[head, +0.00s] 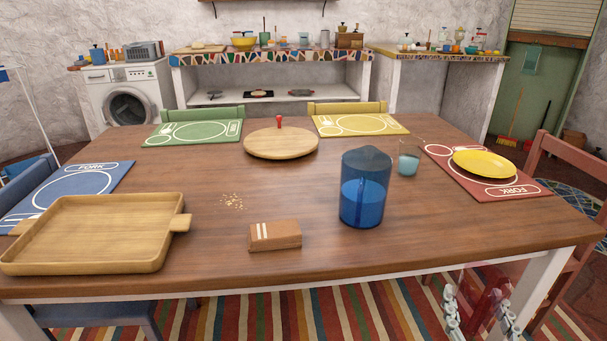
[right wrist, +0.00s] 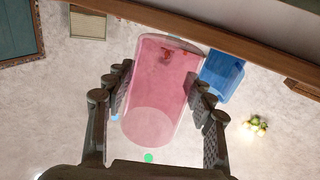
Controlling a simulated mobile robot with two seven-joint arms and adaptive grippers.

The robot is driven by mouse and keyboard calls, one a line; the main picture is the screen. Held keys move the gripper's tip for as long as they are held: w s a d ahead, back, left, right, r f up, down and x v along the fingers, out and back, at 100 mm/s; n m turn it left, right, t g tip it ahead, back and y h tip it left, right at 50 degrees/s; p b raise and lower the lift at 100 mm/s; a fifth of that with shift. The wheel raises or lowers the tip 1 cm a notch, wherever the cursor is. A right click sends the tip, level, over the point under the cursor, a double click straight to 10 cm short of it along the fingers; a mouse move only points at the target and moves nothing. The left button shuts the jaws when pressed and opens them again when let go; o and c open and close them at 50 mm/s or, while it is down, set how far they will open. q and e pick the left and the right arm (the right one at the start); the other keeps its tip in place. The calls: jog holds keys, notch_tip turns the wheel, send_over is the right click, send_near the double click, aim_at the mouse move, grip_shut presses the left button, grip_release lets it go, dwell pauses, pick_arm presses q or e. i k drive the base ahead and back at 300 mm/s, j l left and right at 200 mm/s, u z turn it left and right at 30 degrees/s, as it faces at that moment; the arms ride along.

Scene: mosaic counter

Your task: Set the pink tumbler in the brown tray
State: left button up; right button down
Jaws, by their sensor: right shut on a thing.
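The pink tumbler (head: 492,283) is see-through and shows at the lower right of the head view, in front of the table's near edge. My right gripper (head: 480,314) is shut on it, with one finger on each side. In the right wrist view the tumbler (right wrist: 158,90) fills the space between the fingers. The brown tray (head: 90,232) is a wooden tray with handles at the table's near left corner. It is empty and far to the left of my right gripper. My left gripper is not in view.
A blue pitcher (head: 364,190), a brown box (head: 275,235) and crumbs (head: 233,201) lie between tumbler and tray. A small glass (head: 408,163), a round board (head: 281,144) and a yellow plate (head: 485,163) stand farther back. A red chair (head: 560,165) is at the right.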

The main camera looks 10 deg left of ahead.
aim_at(51, 245)
jog(key=k+j, duration=0.1)
jog(key=j, duration=0.3)
jog(key=k+j, duration=0.15)
jog(key=j, duration=0.25)
jog(key=k+j, duration=0.1)
jog(key=j, duration=0.25)
jog(key=k+j, duration=0.15)
jog(key=j, duration=0.25)
jog(key=k+j, duration=0.1)
jog(key=j, duration=0.3)
jog(key=k+j, duration=0.15)
jog(key=j, duration=0.25)
jog(key=k+j, duration=0.1)
jog(key=j, duration=0.3)
jog(key=k+u, duration=0.05)
